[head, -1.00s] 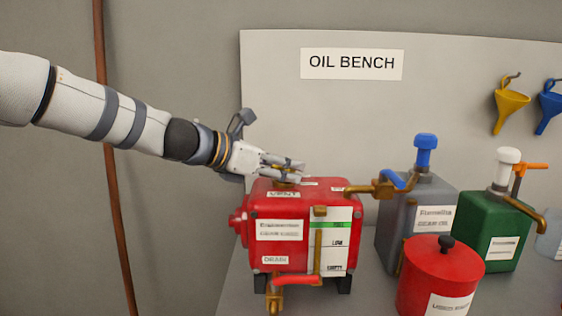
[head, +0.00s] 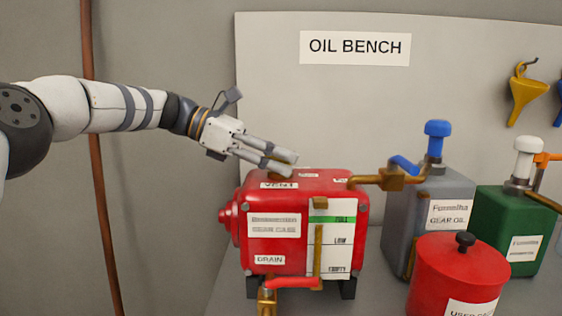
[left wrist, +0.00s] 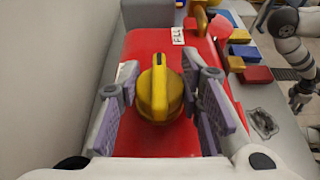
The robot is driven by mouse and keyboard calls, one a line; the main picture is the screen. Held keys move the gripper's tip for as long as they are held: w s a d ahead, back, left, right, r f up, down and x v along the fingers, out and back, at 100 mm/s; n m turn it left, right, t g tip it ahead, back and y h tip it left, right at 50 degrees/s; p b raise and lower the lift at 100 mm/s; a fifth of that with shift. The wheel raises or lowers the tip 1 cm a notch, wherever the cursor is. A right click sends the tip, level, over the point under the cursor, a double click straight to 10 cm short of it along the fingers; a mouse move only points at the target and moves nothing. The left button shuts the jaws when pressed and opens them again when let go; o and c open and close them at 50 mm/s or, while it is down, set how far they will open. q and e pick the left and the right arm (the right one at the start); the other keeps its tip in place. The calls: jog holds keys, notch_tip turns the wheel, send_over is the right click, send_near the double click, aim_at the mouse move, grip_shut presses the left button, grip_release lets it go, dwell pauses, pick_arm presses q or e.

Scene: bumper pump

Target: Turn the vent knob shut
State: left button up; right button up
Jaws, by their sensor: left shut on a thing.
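The vent knob (left wrist: 160,88) is a round yellow knob with a raised grip bar and a dark mark at the bar's far end. It stands on top of the red gear case (head: 275,215), behind the VENT label (head: 279,185). My left gripper (head: 291,166) reaches in from the left, its fingers just above the case top. In the head view the fingers mostly hide the knob. In the left wrist view part of my right arm (left wrist: 297,55) shows at the right edge; its jaw state is unclear.
A brass spout (head: 385,180) from the grey gear oil can (head: 430,225) reaches the case's right top edge. A red lidded can (head: 455,275) and a green can (head: 515,230) stand right. A red-handled drain tap (head: 290,283) sits low in front.

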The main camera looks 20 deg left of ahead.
dwell(0.3)
pick_arm(q)
jog(key=o, duration=1.2)
jog(key=v, duration=1.2)
jog(key=shift+w, duration=0.1)
